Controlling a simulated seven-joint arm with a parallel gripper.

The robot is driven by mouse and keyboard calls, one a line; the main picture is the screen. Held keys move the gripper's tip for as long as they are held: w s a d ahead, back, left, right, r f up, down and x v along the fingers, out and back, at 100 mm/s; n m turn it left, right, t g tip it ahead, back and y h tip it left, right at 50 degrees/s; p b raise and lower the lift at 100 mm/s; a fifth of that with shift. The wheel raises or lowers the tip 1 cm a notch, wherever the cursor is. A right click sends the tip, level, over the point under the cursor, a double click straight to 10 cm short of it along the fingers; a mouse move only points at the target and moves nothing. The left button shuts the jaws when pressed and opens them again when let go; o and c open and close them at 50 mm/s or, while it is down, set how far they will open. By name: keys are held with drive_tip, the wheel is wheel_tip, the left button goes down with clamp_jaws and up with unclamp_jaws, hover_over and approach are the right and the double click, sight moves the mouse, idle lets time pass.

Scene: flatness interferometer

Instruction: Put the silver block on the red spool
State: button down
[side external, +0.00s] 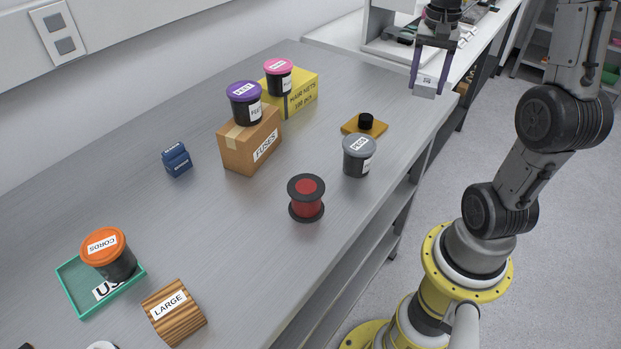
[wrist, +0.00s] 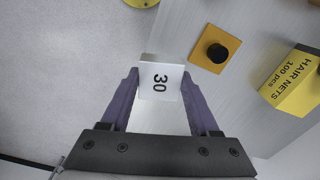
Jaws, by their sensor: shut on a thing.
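The silver block (side external: 424,90) is held between the fingertips of my gripper (side external: 428,82), high at the upper right in the side view. In the wrist view the silver block (wrist: 160,82) shows a white face marked 30, and the purple fingers of my gripper (wrist: 160,92) are shut on it from both sides. The red spool (side external: 306,198) stands upright on the grey table, with black flanges at top and bottom and nothing on it. My gripper is well behind and to the right of the spool, near the table's far right end. The spool is not visible in the wrist view.
A grey-lidded jar (side external: 358,156) and a yellow plate with a black knob (side external: 365,124) stand between gripper and spool. A fuses box (side external: 250,142) and hair nets box (side external: 298,94) carry jars. A wooden block (side external: 174,312) and green tray (side external: 72,284) are nearer.

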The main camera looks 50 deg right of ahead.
drive_tip(key=s+a+r+n, duration=0.3)
drive_tip(key=a+n, duration=0.4)
drive_tip(key=a, duration=0.7)
drive_tip(key=s+a+r+n, duration=0.25)
drive_tip(key=a+n, duration=0.55)
drive_tip(key=a, duration=0.7)
hover_over(306, 186)
drive_tip(key=s, duration=0.1)
wheel_tip(306, 186, down, 8)
drive_tip(key=shift+s+d+r, duration=0.15)
drive_tip(key=shift+r, duration=0.05)
drive_tip(key=shift+w+f, duration=0.35)
drive_tip(key=shift+f, duration=0.1)
drive_tip(key=shift+w+a+f, duration=0.1)
drive_tip(key=shift+w+f, duration=0.05)
drive_tip(key=shift+f, duration=0.75)
drive_tip(key=shift+w+a+f, duration=0.1)
drive_tip(key=shift+f, duration=0.8)
drive_tip(key=shift+f, duration=0.1)
drive_tip(key=shift+c, duration=0.6)
unclamp_jaws()
drive_tip(key=shift+f, duration=0.1)
